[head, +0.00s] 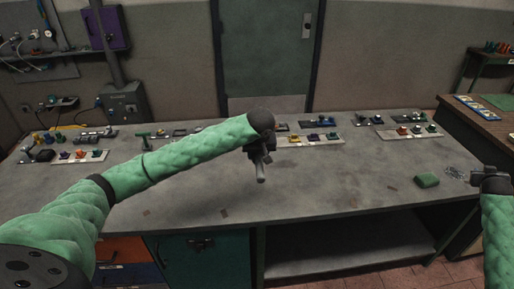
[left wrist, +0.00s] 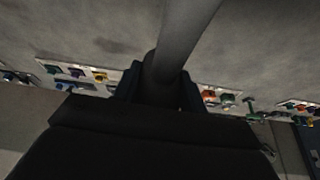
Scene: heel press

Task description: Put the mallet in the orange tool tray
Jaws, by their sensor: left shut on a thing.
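My left gripper (head: 260,155) is over the middle of the grey workbench, shut on a grey round shaft (head: 261,174) that points down toward the bench front. In the left wrist view the shaft (left wrist: 183,40) runs up out of the frame from between the dark fingers. It looks like part of the mallet; I cannot make out a mallet head. My right gripper (head: 491,178) is at the right edge, above the bench's right end; its jaws are too unclear to tell. I cannot pick out an orange tool tray for certain; a thin orange-yellow edge (head: 73,127) shows at the bench's back left.
Pale strips with small coloured parts (head: 80,156) stand at the left and another strip (head: 409,132) at the back right. A green pad (head: 427,180) lies near the right end. The bench's (head: 310,190) front middle is mostly clear.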

